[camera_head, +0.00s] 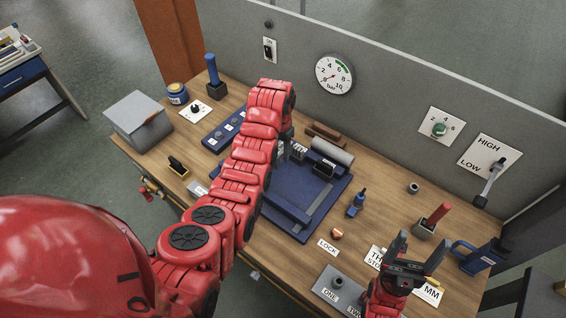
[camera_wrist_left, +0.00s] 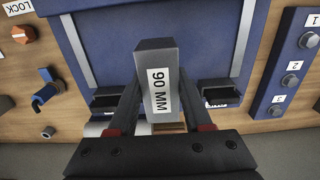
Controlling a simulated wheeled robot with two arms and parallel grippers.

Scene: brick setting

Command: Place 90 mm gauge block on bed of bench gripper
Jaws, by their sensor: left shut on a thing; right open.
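The 90 mm gauge block (camera_wrist_left: 157,62) is a grey bar with a white "90 MM" label, seen in the left wrist view. My left gripper (camera_wrist_left: 160,100) is shut on it, one finger on each side. The bench gripper's blue bed (camera_wrist_left: 205,40) lies behind the block, which overlaps it in this view; I cannot tell whether they touch. The bed also shows in the head view (camera_head: 318,200), partly covered by my left arm, which also hides the block there. My right gripper (camera_head: 418,254) is open and empty over the bench's front right.
A dark blue panel with numbered buttons (camera_wrist_left: 287,80) flanks the bed. A blue-handled tool (camera_head: 357,203), a copper-coloured knob (camera_head: 337,233) and a LOCK label (camera_head: 328,247) lie right of the bed. A grey box (camera_head: 138,118) stands at the left end. A grey wall closes the back.

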